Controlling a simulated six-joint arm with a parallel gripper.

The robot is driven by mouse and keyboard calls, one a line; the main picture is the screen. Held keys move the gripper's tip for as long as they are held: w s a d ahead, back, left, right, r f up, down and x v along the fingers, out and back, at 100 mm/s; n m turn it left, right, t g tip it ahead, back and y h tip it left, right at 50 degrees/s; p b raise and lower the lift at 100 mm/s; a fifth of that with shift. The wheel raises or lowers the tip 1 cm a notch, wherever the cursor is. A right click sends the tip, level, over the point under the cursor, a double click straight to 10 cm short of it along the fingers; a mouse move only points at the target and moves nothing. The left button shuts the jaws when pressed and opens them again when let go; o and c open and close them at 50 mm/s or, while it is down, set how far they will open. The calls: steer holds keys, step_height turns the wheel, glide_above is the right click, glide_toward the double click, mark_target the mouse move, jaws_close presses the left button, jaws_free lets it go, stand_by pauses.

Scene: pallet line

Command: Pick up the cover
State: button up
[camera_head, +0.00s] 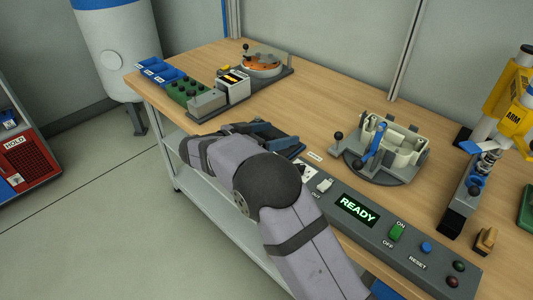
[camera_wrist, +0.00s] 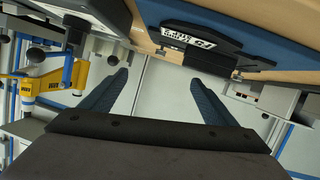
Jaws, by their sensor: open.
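My gripper (camera_wrist: 158,78) is open, with its two dark blue fingers apart and nothing between them in the wrist view. In the head view my gripper (camera_head: 277,138) is low over the front edge of the bench, partly behind my arm. A flat dark piece with a white label (camera_wrist: 196,42) lies on a blue surface beyond the fingertips in the wrist view, apart from them. I cannot tell whether it is the cover. In the head view a cream open-topped housing (camera_head: 408,143) sits in a round grey fixture with a blue lever.
The wooden bench (camera_head: 325,110) has free room between the fixtures. A grey panel reading READY (camera_head: 330,225) runs along its front. An orange round fixture (camera_head: 262,62), blue bins (camera_head: 160,72) and a yellow device (camera_head: 510,95) stand on it.

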mark_target(265, 132)
steer(key=a+f+t, duration=0.1)
steer(key=a, duration=0.1)
steer(key=a+t+b, duration=0.1)
steer(key=a, duration=0.2)
steer(key=a+f+b, duration=0.1)
steer(key=a, duration=0.2)
steer(key=shift+w+f+t, duration=0.35)
steer(key=shift+w+t, duration=0.05)
steer(key=shift+p+x, duration=0.65)
steer(key=shift+x, duration=1)
steer(key=shift+p+x, duration=0.75)
steer(key=shift+x, duration=1.25)
steer(key=shift+f, duration=0.1)
steer(key=c, duration=1.1)
